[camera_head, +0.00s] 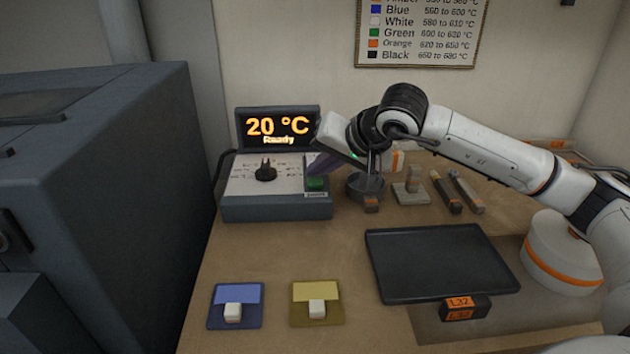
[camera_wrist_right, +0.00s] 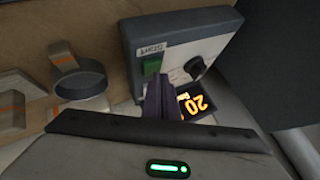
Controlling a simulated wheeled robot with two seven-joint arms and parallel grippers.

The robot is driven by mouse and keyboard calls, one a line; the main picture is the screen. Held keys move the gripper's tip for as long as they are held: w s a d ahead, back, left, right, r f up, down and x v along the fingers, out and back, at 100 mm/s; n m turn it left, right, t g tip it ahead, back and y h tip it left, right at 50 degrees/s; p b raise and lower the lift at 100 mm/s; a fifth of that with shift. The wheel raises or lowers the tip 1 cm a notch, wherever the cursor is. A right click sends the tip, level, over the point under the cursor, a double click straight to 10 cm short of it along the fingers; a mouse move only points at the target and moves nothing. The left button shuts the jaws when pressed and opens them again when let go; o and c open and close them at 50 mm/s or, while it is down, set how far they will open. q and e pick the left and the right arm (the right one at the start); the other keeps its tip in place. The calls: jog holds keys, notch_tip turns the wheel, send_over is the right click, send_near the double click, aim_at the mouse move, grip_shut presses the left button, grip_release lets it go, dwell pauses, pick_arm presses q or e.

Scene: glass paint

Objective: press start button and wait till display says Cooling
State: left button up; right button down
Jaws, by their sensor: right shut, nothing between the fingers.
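The control box (camera_head: 275,206) stands on the table with a black dial (camera_head: 265,171) and a green start button (camera_head: 317,184) on its top panel. The display (camera_head: 278,128) behind it reads "20 °C" and "Ready" in orange. My right gripper (camera_head: 318,168) is shut and empty, its purple fingers just above and behind the button. In the right wrist view the green button (camera_wrist_right: 152,66), beside a "Start" label, lies just past the fingertips (camera_wrist_right: 156,80). I cannot tell whether they touch it. My left gripper is out of view.
A large grey machine (camera_head: 110,190) stands at the left. Small tools (camera_head: 446,192) lie behind the tray. A colour-temperature chart (camera_head: 420,35) hangs on the wall.

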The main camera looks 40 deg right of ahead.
aim_at(319, 184)
jog(key=shift+f+b, duration=0.45)
jog(key=shift+r, duration=0.15)
dwell(0.5)
jog(key=shift+r+p, duration=0.55)
jog(key=shift+r, duration=0.15)
jog(key=shift+r+p, duration=1.85)
jog(key=shift+r, duration=0.75)
jog(key=shift+f, duration=0.1)
